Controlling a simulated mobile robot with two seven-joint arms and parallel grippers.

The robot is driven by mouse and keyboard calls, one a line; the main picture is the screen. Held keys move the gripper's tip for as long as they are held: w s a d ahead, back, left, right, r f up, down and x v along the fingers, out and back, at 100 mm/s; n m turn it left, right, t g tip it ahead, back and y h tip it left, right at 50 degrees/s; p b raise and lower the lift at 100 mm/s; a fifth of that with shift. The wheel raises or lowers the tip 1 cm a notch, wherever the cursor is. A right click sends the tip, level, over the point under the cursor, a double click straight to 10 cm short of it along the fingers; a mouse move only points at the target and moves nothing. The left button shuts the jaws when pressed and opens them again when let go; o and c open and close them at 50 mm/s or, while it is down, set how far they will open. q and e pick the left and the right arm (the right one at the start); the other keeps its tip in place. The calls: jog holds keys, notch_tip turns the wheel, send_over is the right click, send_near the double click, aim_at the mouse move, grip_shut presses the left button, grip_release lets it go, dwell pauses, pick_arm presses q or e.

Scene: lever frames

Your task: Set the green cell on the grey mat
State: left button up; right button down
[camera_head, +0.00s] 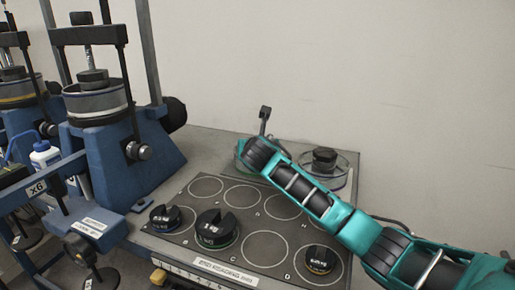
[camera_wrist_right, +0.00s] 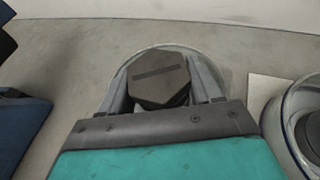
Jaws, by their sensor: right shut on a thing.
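The green cell (camera_head: 239,152) is a round clear dish with a green tinge at its rim, mostly hidden behind my right gripper (camera_head: 255,150) in the head view. In the right wrist view, the gripper (camera_wrist_right: 160,95) is shut on the cell's dark hexagonal top (camera_wrist_right: 158,78), with the clear rim around it. I cannot tell whether the cell touches the bench. A pale grey flat patch (camera_wrist_right: 265,86), possibly the mat, shows right of the held cell in the wrist view. My left gripper is out of view.
A second clear cell (camera_head: 345,176) with a dark top stands to the right. A grey plate (camera_head: 182,238) with marked circles holds several dark slotted weights in front. Blue lever frames (camera_head: 135,150) stand at the left. A plain wall is behind.

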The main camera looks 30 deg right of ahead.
jog(key=c, duration=0.6)
grip_release()
jog(key=o, duration=0.4)
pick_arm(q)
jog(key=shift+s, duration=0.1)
pick_arm(e)
jog(key=shift+s+a+r, duration=0.2)
jog(key=shift+s+r, duration=0.1)
jog(key=shift+s, duration=0.1)
pick_arm(q)
jog(key=p, duration=0.1)
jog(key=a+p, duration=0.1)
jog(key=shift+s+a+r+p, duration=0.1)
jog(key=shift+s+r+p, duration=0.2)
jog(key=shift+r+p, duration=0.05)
pick_arm(e)
jog(key=v, duration=1.1)
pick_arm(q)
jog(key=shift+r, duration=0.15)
pick_arm(e)
jog(key=shift+r, duration=0.1)
